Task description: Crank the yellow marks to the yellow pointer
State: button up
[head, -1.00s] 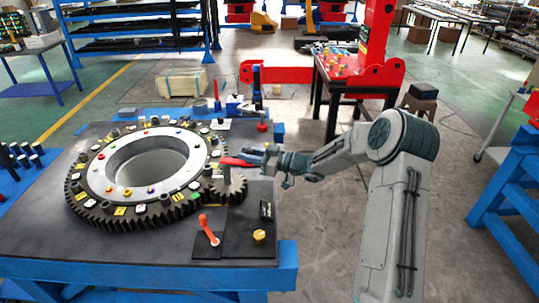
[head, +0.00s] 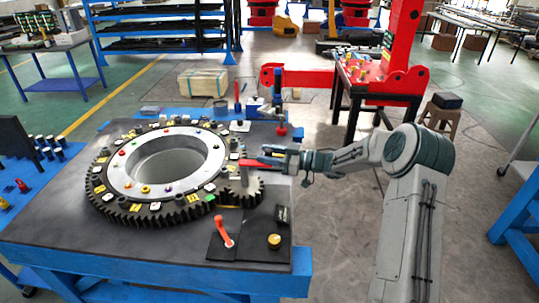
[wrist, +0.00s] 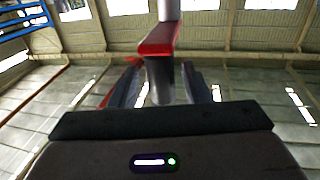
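The large dark gear ring (head: 122,206) lies on the grey bench top, with yellow, white and green tiles and coloured studs around it. One yellow mark (head: 136,208) is on its near side. A small gear (head: 255,188) meshes with it at the right. The red crank arm (head: 262,162) stands above that gear on a grey post. My gripper (head: 284,158) reaches it from the right. In the wrist view, the fingers (wrist: 160,84) stand either side of the dark crank grip (wrist: 161,92), with narrow gaps showing. I cannot clearly make out the yellow pointer.
An orange lever (head: 224,232) and a yellow knob (head: 274,241) sit on a black plate at the near right. Upright red and blue tools (head: 281,122) stand at the bench's back right.

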jog(key=b+v, duration=0.3)
jog(key=v, duration=1)
jog(key=shift+d+b, duration=0.3)
jog(key=shift+d, duration=0.1)
jog(key=w+a+r+m+t+h, duration=0.1)
jog(key=w+r+m+t+h, duration=0.2)
jog(key=w+r+t+h, duration=0.15)
jog(key=s+d+r+m+t+h, duration=0.3)
jog(key=s+d+r+m+h, duration=0.4)
jog(key=h, duration=0.6)
jog(key=s+a+f+m+g, duration=0.1)
jog(key=s+f+g, duration=0.1)
jog(key=s, duration=0.9)
jog(key=s+a+f+m+g, duration=0.2)
jog(key=s+f+g, duration=0.1)
jog(key=s, duration=0.7)
jog(key=s+a+f+m+g, duration=0.1)
jog(key=s+g, duration=0.3)
jog(key=s, duration=0.7)
jog(key=shift+s+a+f+m, duration=0.3)
jog(key=shift+f+m, duration=0.2)
jog(key=shift+f, duration=0.25)
jog(key=shift+d, duration=0.1)
